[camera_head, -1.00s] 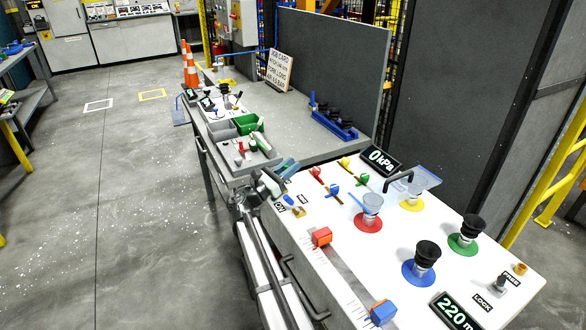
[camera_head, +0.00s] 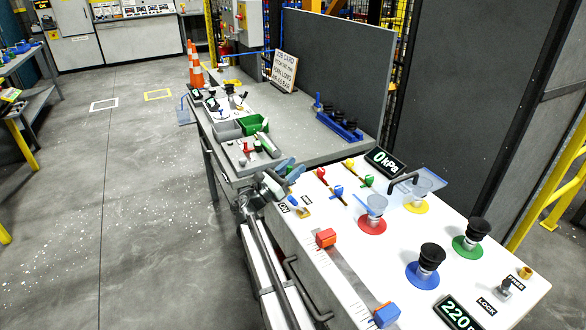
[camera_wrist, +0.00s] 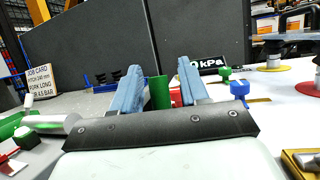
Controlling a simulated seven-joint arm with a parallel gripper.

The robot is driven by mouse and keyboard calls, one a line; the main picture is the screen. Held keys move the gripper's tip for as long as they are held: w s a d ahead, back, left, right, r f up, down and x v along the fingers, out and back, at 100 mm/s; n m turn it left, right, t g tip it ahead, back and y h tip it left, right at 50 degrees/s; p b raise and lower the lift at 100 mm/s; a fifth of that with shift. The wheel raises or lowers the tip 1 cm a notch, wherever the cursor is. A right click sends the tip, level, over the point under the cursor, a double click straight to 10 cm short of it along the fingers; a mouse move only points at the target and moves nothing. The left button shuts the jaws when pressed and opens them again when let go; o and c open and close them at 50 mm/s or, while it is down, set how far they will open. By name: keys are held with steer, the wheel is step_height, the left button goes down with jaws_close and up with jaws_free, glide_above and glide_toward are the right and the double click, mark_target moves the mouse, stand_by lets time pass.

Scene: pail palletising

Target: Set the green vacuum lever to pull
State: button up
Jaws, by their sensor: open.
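The green lever (camera_head: 366,181) stands on the white panel top (camera_head: 450,290), beside the yellow one. It also shows in the wrist view (camera_wrist: 226,73), to the right of my fingers and apart from them. Its pull marking is too small to read. My gripper (camera_head: 287,166) is open at the panel's far left edge, left of the levers. In the wrist view its two light blue fingers (camera_wrist: 158,85) stand apart. A green upright cylinder (camera_wrist: 159,92) shows between them; I cannot tell how far off it is.
Red (camera_head: 320,172), blue (camera_head: 338,190) and yellow (camera_head: 349,163) levers stand close around the green one. A 0 kPa display (camera_head: 385,162) and suction cups (camera_head: 375,206) are to the right. A grey tray (camera_head: 235,155) with parts lies left of my gripper.

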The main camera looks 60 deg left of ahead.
steer(key=v, duration=1.3)
steer(key=shift+s+f, duration=0.2)
steer(key=shift+s, duration=0.1)
steer(key=shift+d, duration=0.1)
steer(key=shift+c, duration=0.3)
